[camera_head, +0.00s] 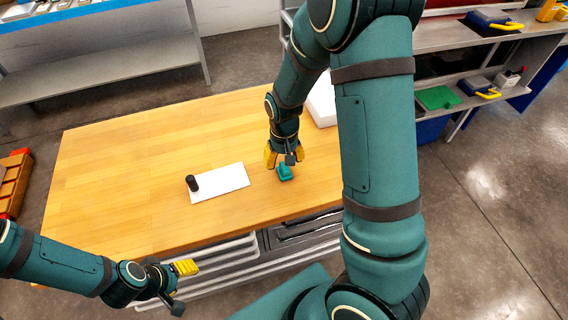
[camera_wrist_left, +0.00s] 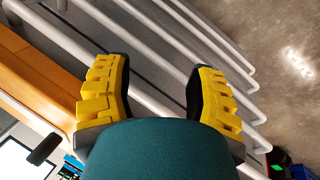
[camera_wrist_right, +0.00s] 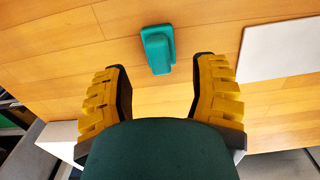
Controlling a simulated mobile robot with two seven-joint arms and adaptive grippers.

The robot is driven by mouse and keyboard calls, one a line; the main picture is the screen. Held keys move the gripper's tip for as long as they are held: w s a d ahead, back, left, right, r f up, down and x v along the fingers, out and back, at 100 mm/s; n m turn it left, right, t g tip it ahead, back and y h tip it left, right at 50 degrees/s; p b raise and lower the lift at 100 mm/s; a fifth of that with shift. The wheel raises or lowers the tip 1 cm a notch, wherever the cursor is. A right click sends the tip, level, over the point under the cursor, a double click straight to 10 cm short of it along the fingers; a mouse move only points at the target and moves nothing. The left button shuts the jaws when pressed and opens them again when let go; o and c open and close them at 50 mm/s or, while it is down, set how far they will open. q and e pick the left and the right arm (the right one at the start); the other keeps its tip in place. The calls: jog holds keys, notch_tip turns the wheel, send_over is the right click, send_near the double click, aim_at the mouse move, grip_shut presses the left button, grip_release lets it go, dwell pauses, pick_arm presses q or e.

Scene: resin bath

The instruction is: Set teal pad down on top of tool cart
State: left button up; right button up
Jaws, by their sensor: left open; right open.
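The teal pad (camera_head: 285,172) lies on the wooden top of the tool cart (camera_head: 130,160), near its front edge. It also shows in the right wrist view (camera_wrist_right: 158,48), ahead of the fingertips and apart from them. My right gripper (camera_head: 285,158) is open and empty, just above and behind the pad. It also shows in the right wrist view (camera_wrist_right: 160,85). My left gripper (camera_head: 182,280) is open and empty, off the front of the cart. In the left wrist view (camera_wrist_left: 158,75) its fingers point at the cart's drawer handles.
A white board (camera_head: 222,181) with a black cylinder (camera_head: 192,183) on it lies left of the pad. A white box (camera_head: 322,104) stands at the cart's back right. Grey shelves (camera_head: 100,75) stand behind. The left part of the cart top is clear.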

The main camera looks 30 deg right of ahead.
pick_arm(q)
jog(key=shift+w+r+p, duration=0.2)
jog(key=shift+r+p, duration=0.2)
jog(key=shift+r, duration=0.1)
jog(key=shift+w+r+p, duration=0.15)
jog(key=shift+r+p, duration=0.2)
jog(key=shift+r, duration=0.1)
pick_arm(e)
notch_tip(320, 180, up, 8)
pick_arm(q)
jog(key=shift+s, duration=0.1)
pick_arm(e)
jog(key=shift+f, duration=0.2)
